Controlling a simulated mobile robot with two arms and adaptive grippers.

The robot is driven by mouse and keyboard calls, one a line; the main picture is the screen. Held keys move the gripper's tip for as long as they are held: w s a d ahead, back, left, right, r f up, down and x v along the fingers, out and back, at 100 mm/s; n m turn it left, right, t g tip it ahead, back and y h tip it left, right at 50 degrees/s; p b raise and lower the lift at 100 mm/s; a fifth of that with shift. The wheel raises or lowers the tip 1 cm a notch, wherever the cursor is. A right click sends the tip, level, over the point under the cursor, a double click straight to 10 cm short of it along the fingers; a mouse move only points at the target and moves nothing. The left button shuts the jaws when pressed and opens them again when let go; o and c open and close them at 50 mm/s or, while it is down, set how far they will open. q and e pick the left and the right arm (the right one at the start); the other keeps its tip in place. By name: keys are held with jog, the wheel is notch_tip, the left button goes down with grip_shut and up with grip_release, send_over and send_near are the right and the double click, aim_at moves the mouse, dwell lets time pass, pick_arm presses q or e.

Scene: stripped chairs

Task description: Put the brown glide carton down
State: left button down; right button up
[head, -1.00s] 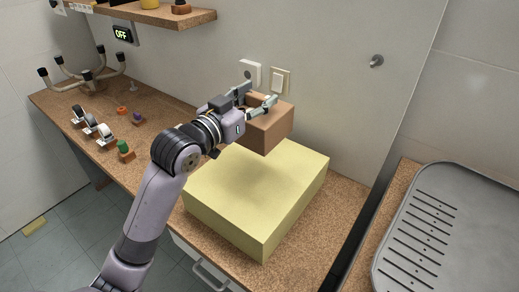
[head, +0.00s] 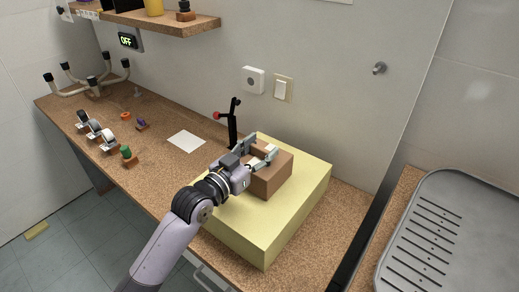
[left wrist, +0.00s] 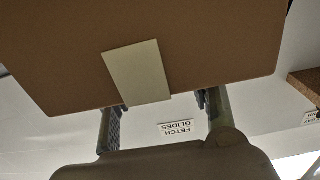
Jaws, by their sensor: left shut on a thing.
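The brown glide carton (head: 275,180) is a plain box at the back of the pale yellow block (head: 280,230) in the head view. My left gripper (head: 262,151) is shut on the carton's upper part. The carton's underside is at or just above the block's top; I cannot tell whether they touch. In the left wrist view the carton (left wrist: 200,50) fills the top, with a pale patch on its face, and the two fingers of my left gripper (left wrist: 162,112) reach up to it. My right gripper is not in view.
A black stand with a red knob (head: 232,120) rises just behind the carton. A white sheet (head: 186,141), several casters (head: 95,130) and an upturned chair base (head: 90,76) lie left on the cork worktop. A grey drainer tray (head: 440,235) is at right. The block's front is bare.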

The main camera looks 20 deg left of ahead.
pick_arm(q)
jog(key=c, duration=1.1)
grip_release()
jog(key=shift+f, duration=0.1)
jog(key=o, duration=0.4)
jog(key=shift+c, duration=0.2)
